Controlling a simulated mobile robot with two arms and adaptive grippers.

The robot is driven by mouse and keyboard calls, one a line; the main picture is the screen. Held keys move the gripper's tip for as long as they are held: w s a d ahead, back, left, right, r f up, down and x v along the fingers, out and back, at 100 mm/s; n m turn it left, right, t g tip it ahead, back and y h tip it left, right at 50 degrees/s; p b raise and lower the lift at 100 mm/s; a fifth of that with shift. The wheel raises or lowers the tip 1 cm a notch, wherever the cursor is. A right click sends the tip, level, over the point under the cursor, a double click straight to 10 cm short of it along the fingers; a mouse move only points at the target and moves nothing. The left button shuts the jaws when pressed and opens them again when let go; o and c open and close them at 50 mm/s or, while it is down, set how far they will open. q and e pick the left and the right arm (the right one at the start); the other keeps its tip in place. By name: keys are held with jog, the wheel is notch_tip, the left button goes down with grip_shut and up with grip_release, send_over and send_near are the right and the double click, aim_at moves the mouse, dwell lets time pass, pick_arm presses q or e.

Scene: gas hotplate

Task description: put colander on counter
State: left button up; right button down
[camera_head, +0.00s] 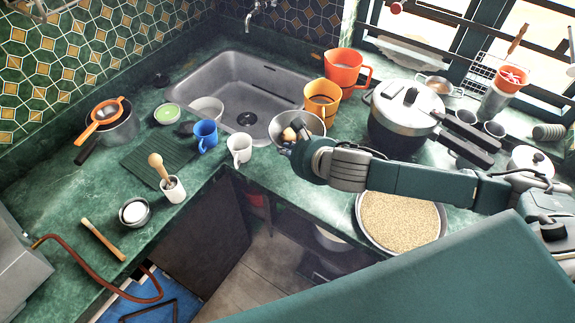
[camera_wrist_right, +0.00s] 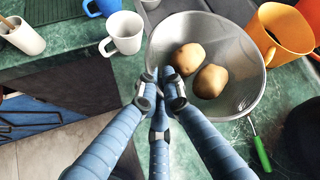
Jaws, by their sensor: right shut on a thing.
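A silver colander (camera_head: 312,122) with brown potatoes in it is at the front right of the sink, by the counter's front edge. In the right wrist view the colander (camera_wrist_right: 238,58) shows from above, with two potatoes (camera_wrist_right: 198,70) inside. My right gripper (camera_head: 290,141) is at its near left rim; in the right wrist view its fingers (camera_wrist_right: 162,92) are closed together on that rim. I cannot tell whether the colander rests on the green counter (camera_head: 75,200) or is held just above it. My left gripper is not in view.
A white mug (camera_head: 239,150) and a blue mug (camera_head: 205,136) stand left of the colander. A yellow-orange mug (camera_head: 321,101) is close behind it. A pressure cooker (camera_head: 405,105) and a grain-filled pan (camera_head: 400,220) are to the right. Bare counter lies at the left.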

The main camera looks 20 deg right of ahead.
notch_tip(320, 180, down, 8)
jog(key=shift+w+r, duration=0.15)
dwell(0.4)
jog(key=c, duration=2.4)
grip_release()
jog(key=shift+f, duration=0.2)
jog(key=o, duration=0.5)
jog(key=shift+c, duration=0.2)
jog(key=shift+r, duration=0.15)
jog(key=shift+s+r, duration=0.2)
jog(key=shift+s, duration=0.1)
jog(key=b+v, duration=0.1)
jog(key=v, duration=1)
jog(key=shift+s, duration=0.25)
